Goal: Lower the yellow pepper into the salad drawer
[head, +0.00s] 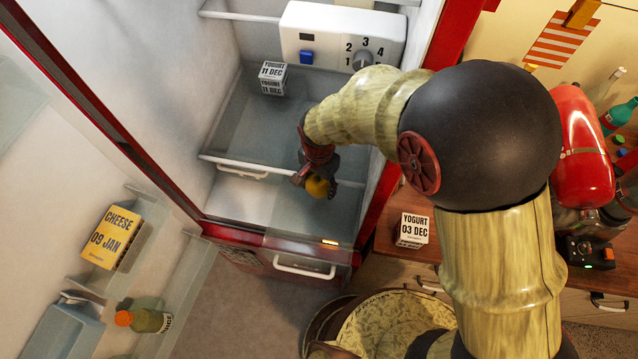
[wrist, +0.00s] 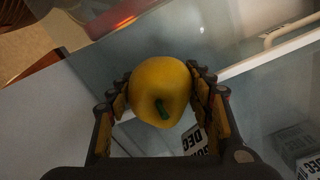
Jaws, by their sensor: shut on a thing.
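The yellow pepper (head: 318,187) is held in my gripper (head: 316,178) inside the open fridge. In the wrist view the pepper (wrist: 150,78) sits between both fingers, its green stem facing the camera. My gripper (wrist: 160,85) is shut on it. The salad drawer, a clear bin with a white handle (head: 304,271), is low at the fridge front and appears pulled out. In the head view the pepper is over the drawer area. Its height above the drawer floor is hard to judge, and my gripper and arm hide part of the view.
A yogurt box (head: 272,78) stands on the shelf behind. A clear panel with a white handle (head: 243,174) lies left of my gripper. The open door at left holds cheese (head: 112,238) and a bottle (head: 144,320). Another yogurt (head: 413,230) stands on the counter at right.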

